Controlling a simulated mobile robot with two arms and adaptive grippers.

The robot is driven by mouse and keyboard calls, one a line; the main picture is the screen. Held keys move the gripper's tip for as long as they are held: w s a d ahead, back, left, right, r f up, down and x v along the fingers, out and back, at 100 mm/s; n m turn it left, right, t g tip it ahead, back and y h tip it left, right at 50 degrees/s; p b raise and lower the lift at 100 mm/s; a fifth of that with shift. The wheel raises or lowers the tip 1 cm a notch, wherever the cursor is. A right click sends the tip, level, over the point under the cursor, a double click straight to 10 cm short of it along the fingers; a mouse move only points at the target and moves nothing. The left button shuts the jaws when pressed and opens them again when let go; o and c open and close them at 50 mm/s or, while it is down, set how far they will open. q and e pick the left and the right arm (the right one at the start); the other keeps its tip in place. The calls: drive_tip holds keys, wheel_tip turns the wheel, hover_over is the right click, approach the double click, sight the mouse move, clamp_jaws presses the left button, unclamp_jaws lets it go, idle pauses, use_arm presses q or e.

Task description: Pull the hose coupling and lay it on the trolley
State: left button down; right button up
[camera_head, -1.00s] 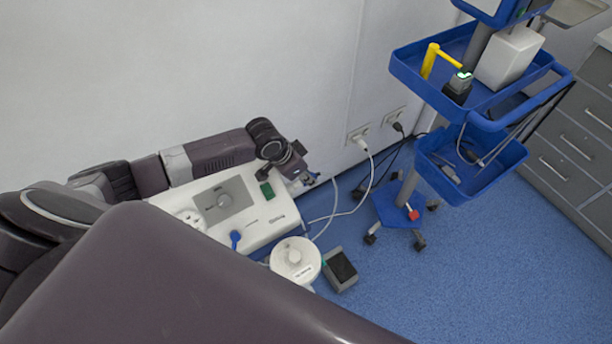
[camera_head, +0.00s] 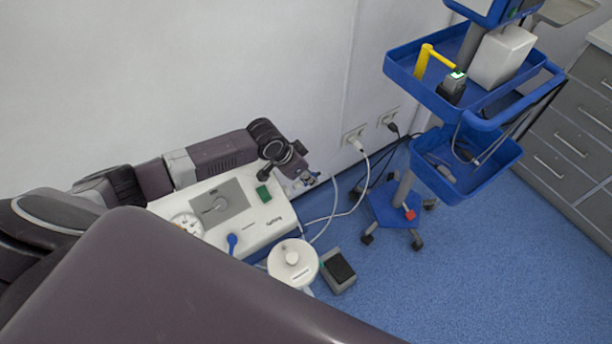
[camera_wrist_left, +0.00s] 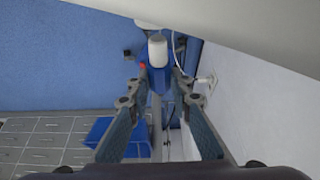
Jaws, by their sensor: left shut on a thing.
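My left gripper (camera_head: 309,177) is at the back right corner of the white device (camera_head: 277,212), close to the wall. In the left wrist view its two fingers (camera_wrist_left: 161,80) close in on a white and blue piece, which looks like the hose coupling (camera_wrist_left: 158,53). In the head view the coupling is too small and hidden to make out. A thin white hose (camera_head: 335,190) hangs just right of the gripper. The blue trolley (camera_head: 425,98) stands to the right, with an upper tray and a lower bin (camera_head: 487,178). My right gripper is not in view.
Wall sockets (camera_head: 353,138) with plugs and cables lie between gripper and trolley. A yellow handle (camera_head: 423,60) and white box (camera_head: 502,57) occupy the upper tray. Grey drawers (camera_head: 567,135) stand far right.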

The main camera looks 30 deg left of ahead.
use_arm(q)
drive_tip(key=shift+w, duration=0.15)
drive_tip(key=shift+w+d, duration=0.45)
drive_tip(key=shift+w, duration=0.2)
drive_tip(key=shift+r, duration=0.1)
idle(0.4)
drive_tip(key=shift+w+d+r+p, duration=0.2)
drive_tip(key=shift+w+r+p, duration=0.1)
drive_tip(key=shift+r+p, duration=0.85)
drive_tip(key=shift+w+d+r+p, duration=0.15)
drive_tip(key=shift+w+r+p, duration=0.15)
drive_tip(key=shift+r+p, duration=0.85)
drive_tip(key=shift+w+d+r+p, duration=0.25)
drive_tip(key=shift+r+p, duration=0.65)
drive_tip(key=shift+r, duration=0.5)
